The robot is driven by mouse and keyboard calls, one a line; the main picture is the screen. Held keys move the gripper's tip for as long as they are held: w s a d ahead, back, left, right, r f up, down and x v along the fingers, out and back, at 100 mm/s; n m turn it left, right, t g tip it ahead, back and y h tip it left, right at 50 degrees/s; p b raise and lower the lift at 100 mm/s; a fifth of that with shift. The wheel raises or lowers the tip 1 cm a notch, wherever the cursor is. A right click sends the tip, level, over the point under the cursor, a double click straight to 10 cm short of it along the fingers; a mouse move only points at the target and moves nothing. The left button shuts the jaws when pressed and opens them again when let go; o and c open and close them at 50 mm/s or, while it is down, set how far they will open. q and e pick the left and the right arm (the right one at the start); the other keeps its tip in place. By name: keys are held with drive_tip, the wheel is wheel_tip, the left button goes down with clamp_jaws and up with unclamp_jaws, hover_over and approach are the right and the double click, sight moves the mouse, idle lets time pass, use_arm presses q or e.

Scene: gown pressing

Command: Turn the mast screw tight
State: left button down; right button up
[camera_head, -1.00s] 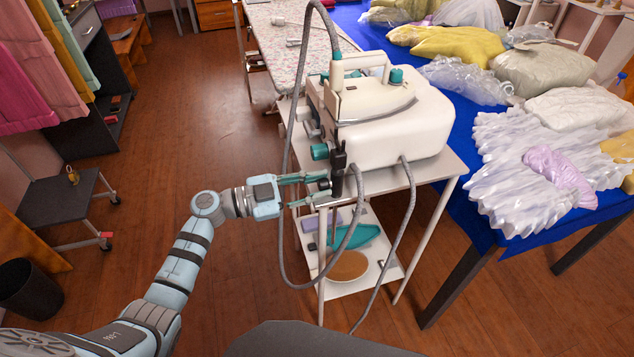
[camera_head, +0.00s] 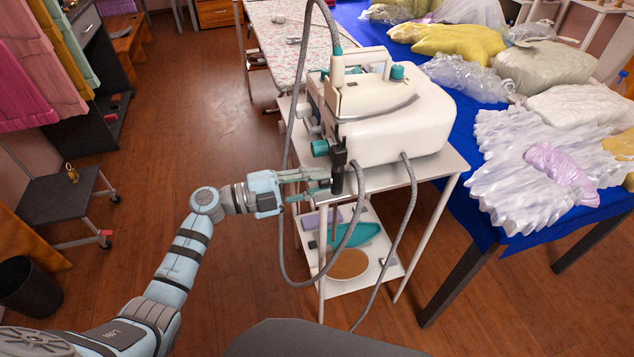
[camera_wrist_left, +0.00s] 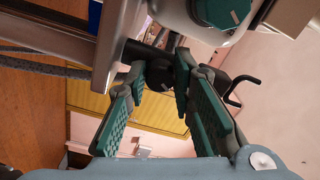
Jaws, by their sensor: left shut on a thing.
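The mast screw (camera_wrist_left: 158,74) shows in the left wrist view as a dark round knob between my fingertips. My left gripper (camera_head: 326,185), with teal finger pads, reaches in from the left at the trolley's near left corner. In the left wrist view the gripper (camera_wrist_left: 160,85) has its fingertips closed around the knob, with the pads spread wider near the palm. The black mast clamp (camera_head: 338,160) stands upright just beyond the fingertips in the head view. The screw itself is hidden by the fingers there. My right gripper is not in view.
A white steam unit (camera_head: 390,125) with teal knobs stands on the trolley (camera_head: 440,165). A grey hose (camera_head: 284,215) loops close around my left gripper. A blue-covered table (camera_head: 470,150) with bagged garments is to the right. Open floor (camera_head: 190,120) lies to the left.

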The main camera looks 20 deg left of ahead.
use_arm(q)
drive_tip(key=shift+r, duration=0.1)
idle(0.4)
drive_tip(key=c, duration=1.4)
unclamp_jaws()
drive_tip(key=shift+o, duration=0.2)
